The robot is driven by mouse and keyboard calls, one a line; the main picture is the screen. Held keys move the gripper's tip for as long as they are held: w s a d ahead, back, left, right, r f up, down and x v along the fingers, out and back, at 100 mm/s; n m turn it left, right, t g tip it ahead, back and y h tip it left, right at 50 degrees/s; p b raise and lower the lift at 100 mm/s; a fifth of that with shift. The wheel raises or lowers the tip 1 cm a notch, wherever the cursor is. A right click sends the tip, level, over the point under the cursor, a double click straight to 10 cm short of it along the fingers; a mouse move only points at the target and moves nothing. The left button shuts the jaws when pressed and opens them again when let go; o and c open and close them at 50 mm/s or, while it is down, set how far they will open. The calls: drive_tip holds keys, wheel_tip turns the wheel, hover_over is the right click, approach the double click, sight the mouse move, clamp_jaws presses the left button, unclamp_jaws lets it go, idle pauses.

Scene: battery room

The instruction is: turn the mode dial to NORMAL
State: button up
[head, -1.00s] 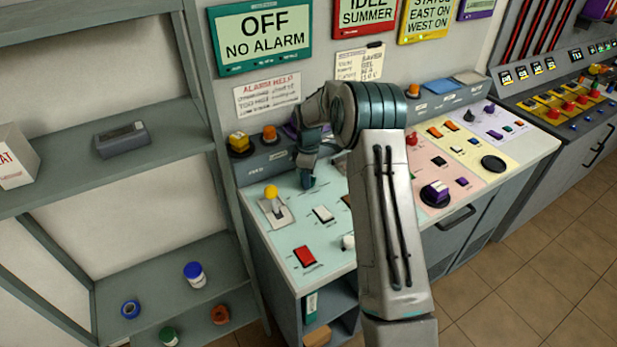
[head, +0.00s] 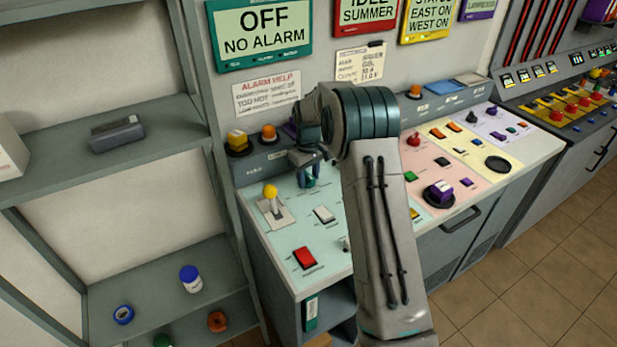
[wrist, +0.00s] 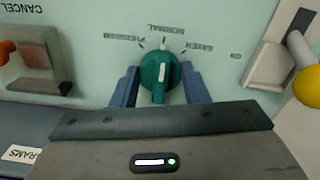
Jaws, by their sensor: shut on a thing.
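The mode dial is a teal round knob (wrist: 158,78) with a white pointer line, in the middle of the wrist view. Its pointer aims up in that view, close to the NORMAL label (wrist: 165,28). Two other labels flank it, one reading SAVER and one that seems to read PROGRAM, all upside down. My gripper (wrist: 160,88) has one blue finger on each side of the knob and is shut on it. In the head view my gripper (head: 309,172) is low over the pale teal panel (head: 280,236), and my arm hides part of the panel.
A yellow-tipped lever (head: 270,193) stands left of the dial and shows at the right edge of the wrist view (wrist: 305,70). Shelves (head: 110,180) stand at left.

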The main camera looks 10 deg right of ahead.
sight(309, 174)
drive_tip(key=shift+r, duration=0.1)
idle(0.4)
drive_tip(key=o, duration=1)
drive_tip(key=shift+r+b, duration=0.75)
drive_tip(key=shift+r, duration=6.15)
